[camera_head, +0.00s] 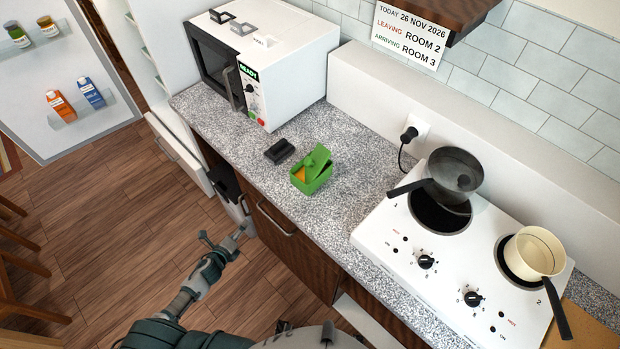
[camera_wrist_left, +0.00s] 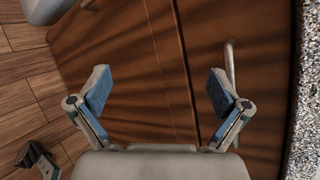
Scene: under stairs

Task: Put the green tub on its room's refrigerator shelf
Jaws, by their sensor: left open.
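The green tub (camera_head: 311,177) stands on the speckled worktop, its green lid tilted up and something orange showing inside. My left gripper (camera_head: 224,240) is open and empty, in front of the cabinets, lower left of the tub and apart from it. In the left wrist view its two blue-padded fingers (camera_wrist_left: 160,90) are spread before brown cabinet doors. An open white refrigerator door (camera_head: 75,75) with door shelves is at upper left. Part of the white cabinet with shelves (camera_head: 147,50) shows beside it; its inside is mostly hidden. My right gripper is not in view.
A white microwave (camera_head: 285,65) and a small black object (camera_head: 279,151) are on the worktop (camera_head: 350,150). A white hob (camera_head: 400,245) holds a dark pan (camera_head: 455,175) and a cream pan (camera_head: 534,252). An open drawer (camera_head: 178,150) juts out. Wooden chairs (camera_head: 20,240) stand at left.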

